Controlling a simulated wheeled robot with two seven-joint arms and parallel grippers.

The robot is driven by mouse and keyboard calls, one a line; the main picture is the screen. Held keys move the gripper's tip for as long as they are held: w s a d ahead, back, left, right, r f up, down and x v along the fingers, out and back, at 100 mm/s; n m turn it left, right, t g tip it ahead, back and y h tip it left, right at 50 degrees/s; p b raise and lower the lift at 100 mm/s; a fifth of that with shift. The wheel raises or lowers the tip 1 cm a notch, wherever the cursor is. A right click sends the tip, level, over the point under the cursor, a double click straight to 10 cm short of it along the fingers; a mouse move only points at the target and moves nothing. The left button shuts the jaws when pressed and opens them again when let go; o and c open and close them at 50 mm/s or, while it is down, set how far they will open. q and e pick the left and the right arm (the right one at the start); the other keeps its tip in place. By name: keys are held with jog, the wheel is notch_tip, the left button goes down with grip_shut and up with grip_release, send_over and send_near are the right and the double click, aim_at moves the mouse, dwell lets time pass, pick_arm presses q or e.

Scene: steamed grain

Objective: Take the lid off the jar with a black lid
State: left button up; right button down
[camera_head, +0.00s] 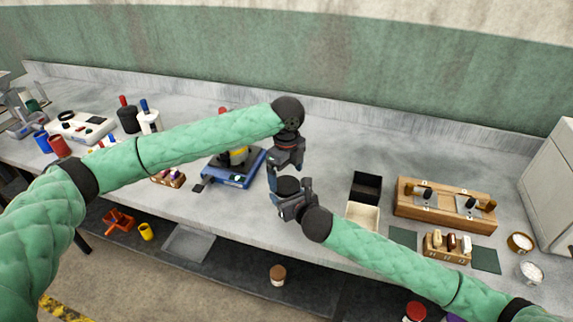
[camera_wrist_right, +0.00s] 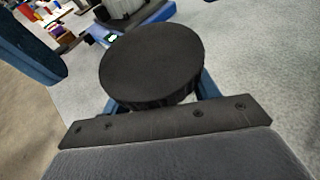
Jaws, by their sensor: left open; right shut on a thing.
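The black round lid (camera_head: 288,185) of the jar is at the middle of the head view, and the lid's flat top (camera_wrist_right: 150,62) fills the centre of the right wrist view. My right gripper (camera_head: 284,194) is shut on the jar, with its blue fingers passing below the lid. The jar's body is hidden under the lid and behind the fingers. My left gripper (camera_head: 285,174) is open just above the lid, pointing down. A blue finger at the upper left of the right wrist view appears to be part of the left gripper (camera_wrist_right: 30,50).
A blue scale-like device (camera_head: 240,180) stands left of the grippers. A black box (camera_head: 366,186), a cream box (camera_head: 362,216) and a wooden holder (camera_head: 445,205) are to the right. Bottles and a white device (camera_head: 80,130) stand far left. The bench behind the grippers is clear.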

aim_at(286, 185)
pick_arm(q)
jog(key=shift+f, duration=1.55)
jog(key=c, duration=1)
jog(key=shift+n, duration=1.6)
jog(key=o, duration=1.1)
jog(key=shift+c, duration=0.2)
jog(key=shift+s, duration=0.1)
